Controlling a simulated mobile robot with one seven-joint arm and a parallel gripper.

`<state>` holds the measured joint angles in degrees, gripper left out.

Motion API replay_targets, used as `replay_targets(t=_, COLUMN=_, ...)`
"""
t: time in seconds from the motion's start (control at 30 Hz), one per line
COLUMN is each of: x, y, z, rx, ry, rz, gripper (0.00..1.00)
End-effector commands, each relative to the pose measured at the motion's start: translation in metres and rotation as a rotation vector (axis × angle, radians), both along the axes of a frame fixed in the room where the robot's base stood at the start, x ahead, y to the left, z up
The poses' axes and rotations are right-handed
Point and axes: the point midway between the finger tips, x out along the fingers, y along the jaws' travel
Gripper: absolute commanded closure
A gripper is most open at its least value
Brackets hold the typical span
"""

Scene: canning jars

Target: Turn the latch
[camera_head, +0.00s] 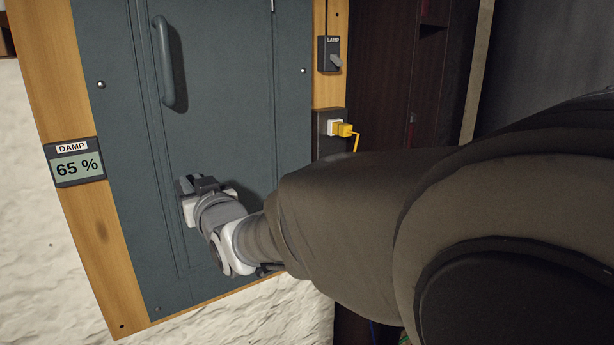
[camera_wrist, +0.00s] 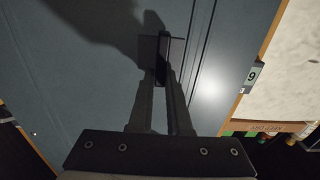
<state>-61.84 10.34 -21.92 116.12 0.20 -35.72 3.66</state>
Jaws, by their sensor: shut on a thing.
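The grey-blue cabinet door (camera_head: 225,110) stands closed in its wooden frame in the head view. My gripper (camera_head: 199,186) is at the lower part of the door, near its left panel edge. In the wrist view my gripper (camera_wrist: 161,82) has its two fingers close together on a small dark latch (camera_wrist: 162,47). The latch stands out from the door face, roughly in line with the fingers, and its base is partly hidden by them. In the head view the latch is hard to tell from the dark fingertips.
A long bar handle (camera_head: 166,62) is higher on the door. A lamp switch (camera_head: 329,54) and a yellow plug (camera_head: 345,130) are on the right post. A damp display (camera_head: 75,163) reads 65 %.

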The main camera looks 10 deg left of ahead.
Motion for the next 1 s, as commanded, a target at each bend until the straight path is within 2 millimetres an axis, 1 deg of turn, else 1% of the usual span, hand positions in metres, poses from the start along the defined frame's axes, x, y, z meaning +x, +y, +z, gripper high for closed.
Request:
replay_targets(t=0.27, x=0.001, y=-0.001, z=-0.001, rx=0.012, ry=0.009, rz=-0.001, gripper=1.00)
replay_targets(t=0.47, x=0.002, y=-0.003, z=-0.004, rx=0.069, ry=0.056, rz=-0.003, gripper=1.00)
replay_targets(t=0.67, x=0.005, y=-0.006, z=-0.007, rx=0.182, ry=0.148, rz=-0.003, gripper=1.00)
replay_targets(t=1.0, x=0.009, y=-0.011, z=-0.009, rx=0.428, ry=0.355, rz=-0.003, gripper=1.00)
